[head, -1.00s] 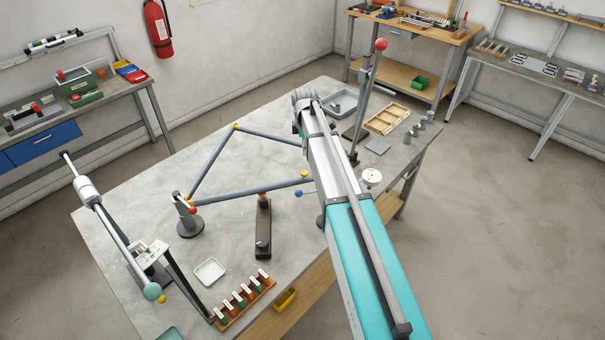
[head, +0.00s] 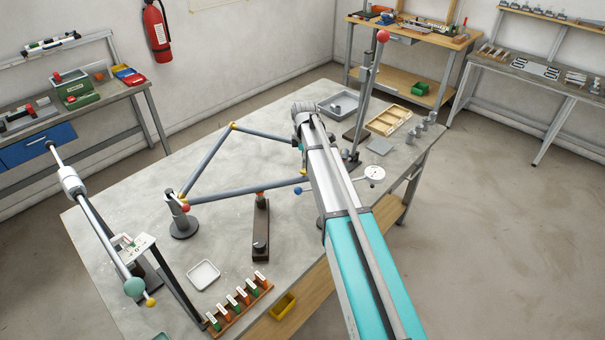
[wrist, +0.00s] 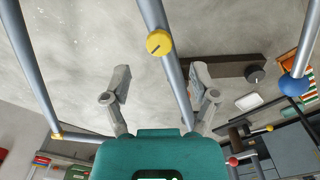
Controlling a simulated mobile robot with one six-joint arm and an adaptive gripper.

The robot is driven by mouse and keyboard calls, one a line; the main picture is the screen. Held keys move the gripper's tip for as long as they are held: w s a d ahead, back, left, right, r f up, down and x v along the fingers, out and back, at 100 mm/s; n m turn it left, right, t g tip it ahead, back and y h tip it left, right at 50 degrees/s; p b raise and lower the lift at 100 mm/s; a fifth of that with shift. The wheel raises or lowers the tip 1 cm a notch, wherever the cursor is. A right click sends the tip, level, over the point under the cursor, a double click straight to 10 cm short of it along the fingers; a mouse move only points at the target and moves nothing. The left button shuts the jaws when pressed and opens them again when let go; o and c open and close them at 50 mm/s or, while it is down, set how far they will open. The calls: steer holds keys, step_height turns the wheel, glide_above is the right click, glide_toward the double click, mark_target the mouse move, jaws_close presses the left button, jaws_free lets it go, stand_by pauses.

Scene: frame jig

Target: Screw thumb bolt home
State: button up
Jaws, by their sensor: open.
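A yellow round knob with a dark slot line (wrist: 159,42), which looks like the thumb bolt, sits on a grey tube (wrist: 172,75) in the wrist view. My gripper (wrist: 161,84) is open and empty. Its two fingers are spread on either side of that tube, short of the knob in the picture. In the head view the grey tube frame (head: 245,191) stands over the table with yellow fittings at its corners. My arm covers the frame's right end there, and my fingertips are hidden. How far the bolt is screwed in I cannot tell.
A blue ball (head: 298,191), a white dial (head: 374,174) and a tall post with a red ball (head: 383,36) stand near my arm. A dark block with a knob (head: 261,230) lies below the frame. A white tray (head: 203,275) and coloured-handled rack (head: 239,304) sit at the front.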

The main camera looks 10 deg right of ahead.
mark_target(304, 171)
steer(key=shift+f+b, duration=1.95)
steer(key=shift+f, duration=0.25)
jaws_close()
steer(key=shift+a, duration=0.2)
steer(key=shift+d, duration=0.1)
